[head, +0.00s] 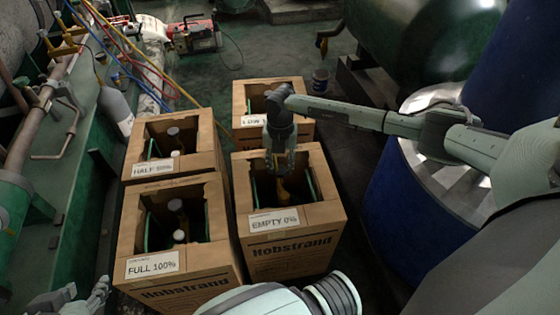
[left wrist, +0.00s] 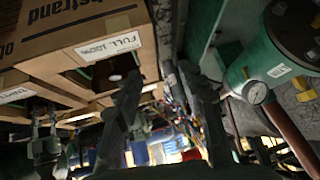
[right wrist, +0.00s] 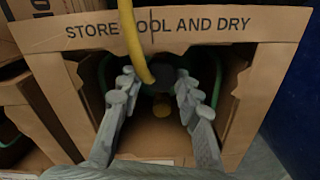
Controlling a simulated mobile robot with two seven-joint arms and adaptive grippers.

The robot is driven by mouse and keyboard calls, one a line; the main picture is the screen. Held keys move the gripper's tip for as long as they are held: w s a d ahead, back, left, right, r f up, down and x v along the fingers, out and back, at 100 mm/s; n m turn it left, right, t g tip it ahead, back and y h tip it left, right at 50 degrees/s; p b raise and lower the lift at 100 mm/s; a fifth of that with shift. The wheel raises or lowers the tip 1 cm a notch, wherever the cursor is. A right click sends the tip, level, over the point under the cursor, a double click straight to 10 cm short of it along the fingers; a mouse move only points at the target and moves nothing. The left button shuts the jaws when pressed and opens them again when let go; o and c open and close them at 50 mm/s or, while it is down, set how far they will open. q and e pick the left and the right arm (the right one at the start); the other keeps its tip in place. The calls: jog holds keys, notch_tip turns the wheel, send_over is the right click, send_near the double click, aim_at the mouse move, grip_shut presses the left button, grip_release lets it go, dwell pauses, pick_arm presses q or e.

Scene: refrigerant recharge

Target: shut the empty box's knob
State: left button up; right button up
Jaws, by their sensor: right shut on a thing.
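The empty box (head: 325,205) is an open cardboard carton labelled "EMPTY 0%", at the front right of the group of boxes in the head view. My right gripper (head: 279,165) reaches down into its opening from above. In the right wrist view, its two fingers (right wrist: 155,95) close on the dark knob (right wrist: 168,78) inside the box; the fingers and a yellow hose (right wrist: 132,40) partly hide it. A brass part (right wrist: 161,106) shows just below the knob. My left gripper (head: 99,296) is at the lower left of the head view, empty, its fingers apart in the left wrist view (left wrist: 165,95).
Boxes labelled "FULL 100%" (head: 128,245) and "HALF 50%" (head: 210,150) stand to the left, and another box (head: 300,88) behind. A blue drum (head: 385,205) stands close on the right. Green machinery (head: 60,240) lines the left. A red device (head: 195,35) stands at the back.

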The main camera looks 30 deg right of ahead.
aim_at(280, 170)
jog(key=m+p, duration=0.1)
jog(key=m, duration=0.2)
jog(key=shift+r+p, duration=0.1)
jog(key=shift+p, duration=0.25)
pick_arm(q)
jog(key=s+a+f+n+g+y, duration=0.1)
jog(key=s+a+f+g+y, duration=0.1)
jog(key=s+a+f+g, duration=0.2)
jog(key=shift+s+a+f+g, duration=0.15)
jog(key=shift+s+a+g, duration=0.35)
jog(key=shift+s+a, duration=1)
pick_arm(e)
jog(key=shift+m, duration=0.4)
pick_arm(q)
jog(key=shift+s+d, duration=0.35)
jog(key=shift+d, duration=0.05)
pick_arm(e)
jog(key=o, duration=0.9)
jog(key=shift+c, duration=0.2)
notch_tip(280, 170, up, 12)
